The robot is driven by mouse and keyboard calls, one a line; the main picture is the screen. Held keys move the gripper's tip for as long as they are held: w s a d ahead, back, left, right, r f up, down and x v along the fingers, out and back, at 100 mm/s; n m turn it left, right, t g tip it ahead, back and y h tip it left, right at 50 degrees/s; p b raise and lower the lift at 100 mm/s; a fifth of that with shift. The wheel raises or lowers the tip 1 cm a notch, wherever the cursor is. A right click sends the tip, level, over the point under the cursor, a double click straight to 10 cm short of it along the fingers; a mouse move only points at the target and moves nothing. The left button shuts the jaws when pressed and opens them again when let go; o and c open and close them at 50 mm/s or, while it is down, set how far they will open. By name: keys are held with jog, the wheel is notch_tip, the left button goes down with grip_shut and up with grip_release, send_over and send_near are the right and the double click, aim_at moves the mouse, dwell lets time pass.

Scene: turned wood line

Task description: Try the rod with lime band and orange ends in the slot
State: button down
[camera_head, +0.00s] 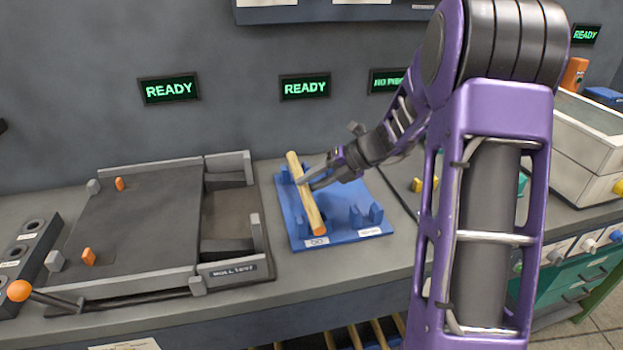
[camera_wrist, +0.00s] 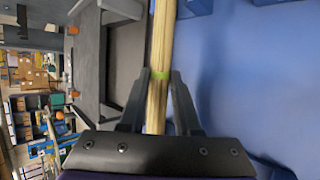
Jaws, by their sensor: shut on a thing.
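A pale wooden rod (camera_head: 307,195) lies at a slant above the left side of a blue board (camera_head: 350,239); its near end looks orange. Blue upright blocks (camera_head: 366,216) stand on the board in pairs with gaps. I cannot tell whether the rod rests in a gap or hangs just above it.
A dark roll-test tray (camera_head: 130,225) with a raised frame stands left of the board. A lever with an orange ball (camera_head: 18,291) sticks out at its front left. Green READY signs (camera_head: 168,89) hang on the wall. A pale bin (camera_head: 585,130) stands at right.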

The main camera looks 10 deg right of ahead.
jog(key=c, duration=0.5)
grip_release()
